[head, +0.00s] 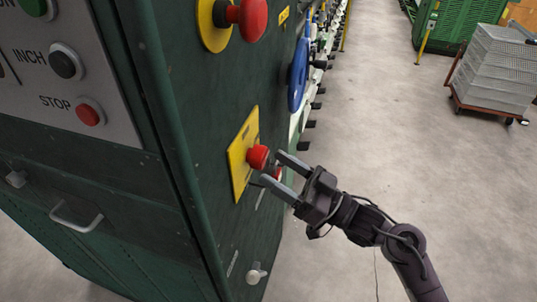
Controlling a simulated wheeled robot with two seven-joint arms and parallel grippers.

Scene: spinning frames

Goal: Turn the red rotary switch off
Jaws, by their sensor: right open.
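The red rotary switch (258,157) sits on a yellow plate (239,156) on the side of the green machine cabinet. Red also shows just below and right of the knob, partly hidden by the gripper. My right gripper (278,172) is open, with its two fingers pointing left at the switch. The fingertips are right beside the knob; whether they touch it, I cannot tell. My left gripper is not in view.
The green cabinet (165,215) fills the left side. A red emergency button (250,18) sticks out above the switch. A blue wheel (298,75) is further along the machine. Grey floor lies open to the right, with stacked grey crates (495,68) on a cart.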

